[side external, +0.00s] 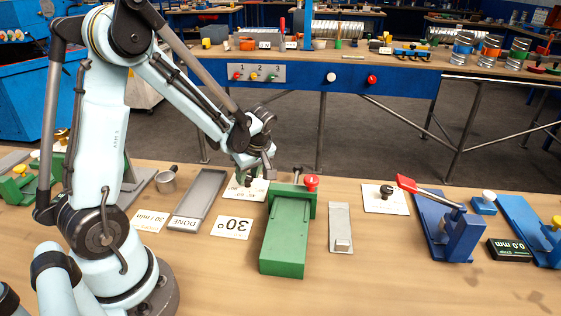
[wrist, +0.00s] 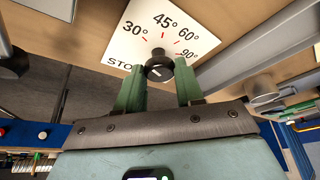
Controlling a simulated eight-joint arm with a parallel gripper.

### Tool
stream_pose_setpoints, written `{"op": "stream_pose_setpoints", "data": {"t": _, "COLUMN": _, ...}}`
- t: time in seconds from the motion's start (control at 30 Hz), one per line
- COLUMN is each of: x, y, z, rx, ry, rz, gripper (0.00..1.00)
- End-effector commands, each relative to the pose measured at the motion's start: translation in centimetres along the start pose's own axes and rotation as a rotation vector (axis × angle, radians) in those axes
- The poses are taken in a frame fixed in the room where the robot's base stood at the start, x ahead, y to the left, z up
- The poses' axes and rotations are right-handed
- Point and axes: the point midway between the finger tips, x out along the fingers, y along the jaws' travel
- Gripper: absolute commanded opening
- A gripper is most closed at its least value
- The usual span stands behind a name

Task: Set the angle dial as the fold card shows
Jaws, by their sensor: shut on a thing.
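The angle dial is a white plate (wrist: 130,48) marked 30°, 45°, 60° and 90° with red ticks, and a partly hidden word starting "STO". Its black knob (wrist: 159,62) sits between the two green fingers of my gripper (wrist: 160,75), which is shut on it. A pale mark shows on the knob, but I cannot tell which number it points to. In the side view my gripper (side external: 247,180) is down over the dial plate (side external: 258,190) and hides the knob.
A green folding device (side external: 284,245) with a red knob (side external: 312,181) stands right of the dial. A grey DONE tray (side external: 198,200) and a mm card (side external: 150,221) lie left. A grey part (side external: 340,228), another dial plate (side external: 386,197) and a blue red-levered device (side external: 450,230) lie right.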

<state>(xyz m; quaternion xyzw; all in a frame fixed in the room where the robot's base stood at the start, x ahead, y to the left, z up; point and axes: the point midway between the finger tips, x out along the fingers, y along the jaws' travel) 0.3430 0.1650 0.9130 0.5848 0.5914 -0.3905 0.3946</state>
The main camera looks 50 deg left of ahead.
Motion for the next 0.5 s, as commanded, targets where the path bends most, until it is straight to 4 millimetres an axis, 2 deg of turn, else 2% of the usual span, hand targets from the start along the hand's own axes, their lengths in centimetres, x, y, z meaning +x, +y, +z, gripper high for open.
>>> {"op": "stream_pose_setpoints", "data": {"t": 0.37, "x": 0.03, "y": -0.05, "z": 0.09, "rx": -0.006, "ry": -0.004, "rz": -0.003, "gripper": 0.06}}
{"op": "stream_pose_setpoints", "data": {"t": 0.4, "x": 0.03, "y": -0.05, "z": 0.09, "rx": -0.006, "ry": -0.004, "rz": -0.003, "gripper": 0.41}}
{"op": "stream_pose_setpoints", "data": {"t": 0.5, "x": 0.03, "y": -0.03, "z": 0.07, "rx": -0.005, "ry": -0.003, "rz": -0.002, "gripper": 0.56}}
